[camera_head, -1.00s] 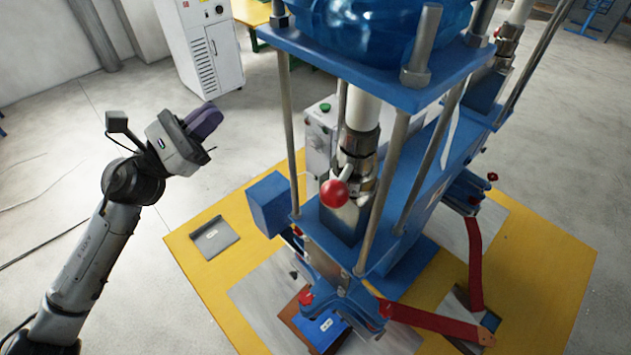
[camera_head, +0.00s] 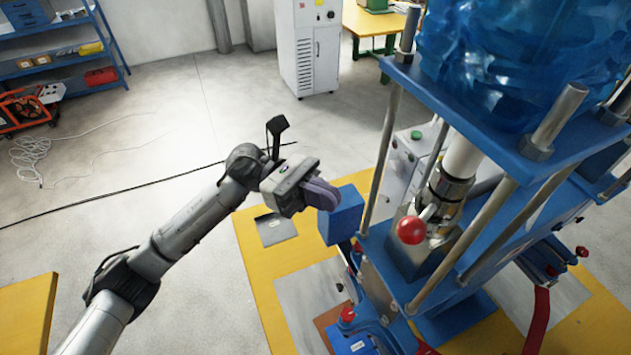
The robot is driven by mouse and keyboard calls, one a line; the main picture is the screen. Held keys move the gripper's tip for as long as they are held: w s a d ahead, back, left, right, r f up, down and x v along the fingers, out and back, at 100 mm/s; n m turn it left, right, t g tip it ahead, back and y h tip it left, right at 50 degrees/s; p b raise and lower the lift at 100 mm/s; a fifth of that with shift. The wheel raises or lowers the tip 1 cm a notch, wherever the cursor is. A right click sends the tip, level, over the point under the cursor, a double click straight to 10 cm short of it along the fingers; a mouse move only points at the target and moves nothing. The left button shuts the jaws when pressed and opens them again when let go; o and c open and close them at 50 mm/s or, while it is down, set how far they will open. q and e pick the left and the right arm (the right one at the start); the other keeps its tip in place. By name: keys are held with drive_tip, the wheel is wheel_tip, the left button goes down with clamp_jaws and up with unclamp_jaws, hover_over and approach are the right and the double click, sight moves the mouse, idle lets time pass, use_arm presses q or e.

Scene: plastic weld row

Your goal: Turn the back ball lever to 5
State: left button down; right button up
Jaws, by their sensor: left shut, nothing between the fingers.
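A ball lever with a red ball (camera_head: 411,230) stands at the foot of the metal cylinder inside the blue press (camera_head: 395,285). Its short metal arm runs up and right to the cylinder. Another red ball (camera_head: 347,314) sits low at the press front, and a small red knob (camera_head: 582,251) shows at the right. I cannot tell which of them the task calls the back lever. No number 5 is readable. My left gripper (camera_head: 324,196) has its purple fingers shut and empty, left of the ball lever and apart from it in the picture. My right gripper is not in view.
A blue box (camera_head: 341,215) sticks out from the press beside my left fingertips. Upright rods (camera_head: 383,155) stand around the ball lever. A blue bottle-like vessel (camera_head: 505,60) sits on top. A white cabinet (camera_head: 309,50) stands behind. The floor at left is mostly clear, with loose cables.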

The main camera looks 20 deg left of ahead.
sight(432, 208)
use_arm(q)
drive_tip(key=p+x, duration=0.4)
drive_tip(key=x, duration=0.5)
drive_tip(key=shift+s+d+r+b, duration=0.1)
drive_tip(key=shift+s+d+b, duration=0.5)
drive_tip(key=shift+d+b, duration=0.35)
drive_tip(key=shift+a, duration=0.2)
